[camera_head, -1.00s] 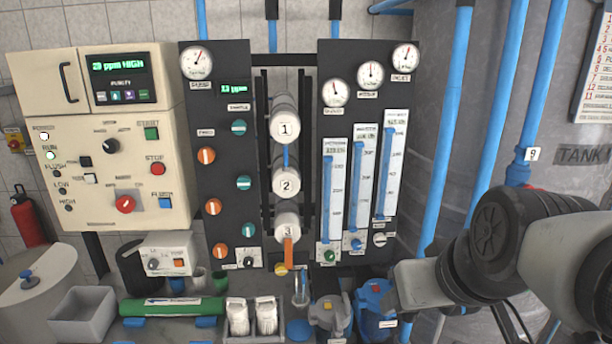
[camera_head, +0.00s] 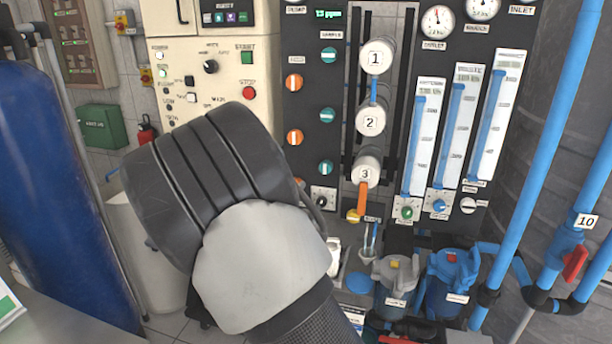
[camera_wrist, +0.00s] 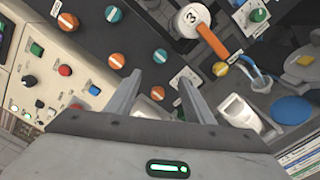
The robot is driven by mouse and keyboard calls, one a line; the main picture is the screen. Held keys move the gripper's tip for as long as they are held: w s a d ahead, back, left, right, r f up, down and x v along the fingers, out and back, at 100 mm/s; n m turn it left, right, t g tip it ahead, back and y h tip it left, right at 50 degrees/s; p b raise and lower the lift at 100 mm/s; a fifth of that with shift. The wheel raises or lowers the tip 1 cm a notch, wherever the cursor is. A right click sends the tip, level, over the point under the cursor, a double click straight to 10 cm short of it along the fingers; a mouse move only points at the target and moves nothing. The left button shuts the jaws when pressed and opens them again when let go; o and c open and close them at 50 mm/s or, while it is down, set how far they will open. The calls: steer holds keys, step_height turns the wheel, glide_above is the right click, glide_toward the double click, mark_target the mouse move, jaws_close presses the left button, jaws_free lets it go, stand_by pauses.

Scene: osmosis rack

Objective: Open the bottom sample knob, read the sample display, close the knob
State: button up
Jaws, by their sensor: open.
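The bottom sample knob (camera_head: 326,167) is the lowest teal knob on the black panel; it also shows in the wrist view (camera_wrist: 160,55). Two more teal knobs sit above it, the middle one (camera_head: 328,115) and the top one (camera_head: 333,55). The small green sample display (camera_head: 327,14) is above them and reads about 13 ppm. My gripper (camera_wrist: 160,78) is open and empty in the wrist view. Its fingers point at the panel, with the bottom teal knob just beyond and between the tips, apart from them. In the head view my arm hides the gripper.
Orange knobs (camera_head: 295,137) stand left of the teal column. A small black dial (camera_head: 322,198) is just below the bottom knob. Filter tube 3 (camera_head: 366,167) with its orange lever is to the right. Blue housings (camera_head: 452,280) and a blue pipe (camera_head: 549,150) stand farther right.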

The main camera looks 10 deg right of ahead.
mark_target(325, 169)
steer(key=b+x, duration=0.1)
steer(key=x, duration=1.6)
steer(key=shift+w+d+b, duration=0.1)
steer(key=shift+b, duration=0.2)
steer(key=c, duration=1)
